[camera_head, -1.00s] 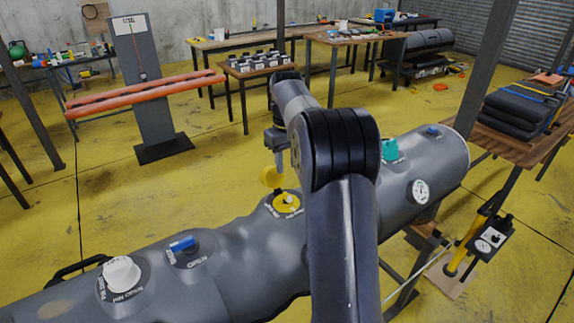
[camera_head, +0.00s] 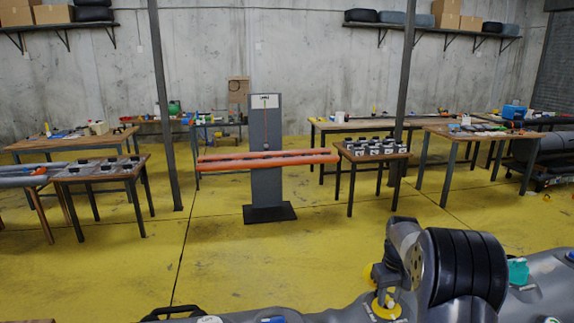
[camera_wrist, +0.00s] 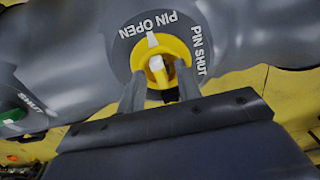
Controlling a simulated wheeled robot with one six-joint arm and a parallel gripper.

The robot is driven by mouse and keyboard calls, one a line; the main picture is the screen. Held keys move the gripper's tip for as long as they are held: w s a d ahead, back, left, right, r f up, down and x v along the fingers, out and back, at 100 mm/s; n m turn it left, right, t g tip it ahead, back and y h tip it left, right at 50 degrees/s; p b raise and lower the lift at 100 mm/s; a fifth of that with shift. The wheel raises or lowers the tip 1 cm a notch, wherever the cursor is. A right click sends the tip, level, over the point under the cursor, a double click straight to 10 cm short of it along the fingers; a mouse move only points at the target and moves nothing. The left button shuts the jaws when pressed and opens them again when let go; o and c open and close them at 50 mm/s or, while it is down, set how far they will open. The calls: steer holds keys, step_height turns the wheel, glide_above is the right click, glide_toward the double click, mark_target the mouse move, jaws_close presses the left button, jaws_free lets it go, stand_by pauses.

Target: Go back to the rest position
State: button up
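My gripper (camera_wrist: 160,82) shows in the wrist view with its two grey fingers apart. A yellow valve (camera_wrist: 157,66) with a white pointer lies just beyond and between the fingertips. I see gaps beside its knob, and nothing appears held. Its dark ring reads "PIN OPEN" and "PIN SHUT", and the white pointer faces the "PIN OPEN" side. In the head view the yellow valve (camera_head: 386,306) sits on the grey inflatable tube (camera_head: 340,312) at the bottom, beside my bent arm. My fingers cannot be made out there.
A teal valve (camera_head: 518,271) stands on the tube to the right. A green part (camera_wrist: 14,117) marked "SHUT" is at left in the wrist view. Beyond lie open yellow floor (camera_head: 240,270), a stand with orange tubes (camera_head: 265,160), and tables along the wall.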

stand_by(0.6)
step_height(320, 180, up, 11)
steer(key=b, duration=0.1)
step_height(320, 180, down, 11)
steer(key=shift+s+r+p, duration=0.1)
steer(key=shift+r+p, duration=0.1)
steer(key=shift+p, duration=0.4)
steer(key=shift+f, duration=0.25)
steer(key=m, duration=0.9)
steer(key=shift+a+m+b, duration=0.15)
steer(key=shift+m+b, duration=0.15)
steer(key=shift+b, duration=0.05)
steer(key=shift+r, duration=0.1)
